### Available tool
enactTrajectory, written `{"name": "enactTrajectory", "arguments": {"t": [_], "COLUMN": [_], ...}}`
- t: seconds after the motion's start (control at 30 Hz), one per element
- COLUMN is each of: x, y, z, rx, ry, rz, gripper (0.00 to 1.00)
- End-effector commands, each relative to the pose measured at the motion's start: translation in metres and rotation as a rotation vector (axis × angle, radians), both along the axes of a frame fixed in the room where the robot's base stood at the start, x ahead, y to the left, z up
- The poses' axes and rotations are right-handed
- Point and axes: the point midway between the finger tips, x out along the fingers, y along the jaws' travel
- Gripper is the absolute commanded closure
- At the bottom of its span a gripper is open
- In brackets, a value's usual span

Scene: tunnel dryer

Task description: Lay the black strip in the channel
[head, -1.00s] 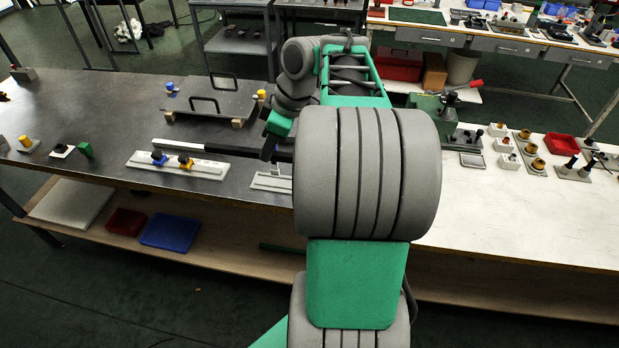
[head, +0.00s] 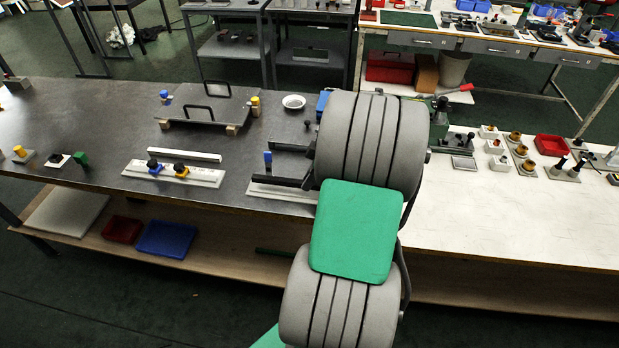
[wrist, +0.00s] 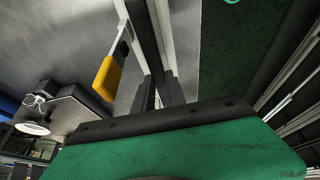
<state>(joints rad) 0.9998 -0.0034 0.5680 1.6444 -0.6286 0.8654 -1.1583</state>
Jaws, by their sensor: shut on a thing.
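My gripper (wrist: 160,90) is shut in the wrist view, its fingers close together on a long dark bar, the black strip (wrist: 143,32), which runs away from the fingers. In the head view my arm hides most of the gripper. Two dark bars stick out left of the arm, and I cannot tell which is the strip. The yellow clamp handle (wrist: 107,78) appears beside the strip in the wrist view.
A second pale base (head: 282,193) with a blue-topped post (head: 268,160) sits near the front table edge beside my arm. A dark plate with handles (head: 208,105) and a white bowl (head: 293,101) stand behind.

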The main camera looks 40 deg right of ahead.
Motion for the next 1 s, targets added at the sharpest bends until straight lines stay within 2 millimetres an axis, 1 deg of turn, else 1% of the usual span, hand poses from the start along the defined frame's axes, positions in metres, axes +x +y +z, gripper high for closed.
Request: {"name": "enactTrajectory", "arguments": {"t": [0.4,0.47,0.5,0.73,0.77,1.0], "x": [0.000,0.000,0.000,0.000,0.000,0.000], "y": [0.000,0.000,0.000,0.000,0.000,0.000], "z": [-0.013,-0.012,-0.012,-0.012,-0.012,-0.010], "rx": [0.000,-0.001,0.000,0.000,0.000,0.000], "ry": [0.000,-0.001,0.000,0.000,0.000,0.000], "rz": [0.000,0.000,0.000,0.000,0.000,0.000], "gripper": [1.00,1.00,0.84,0.65,0.63,0.63]}}
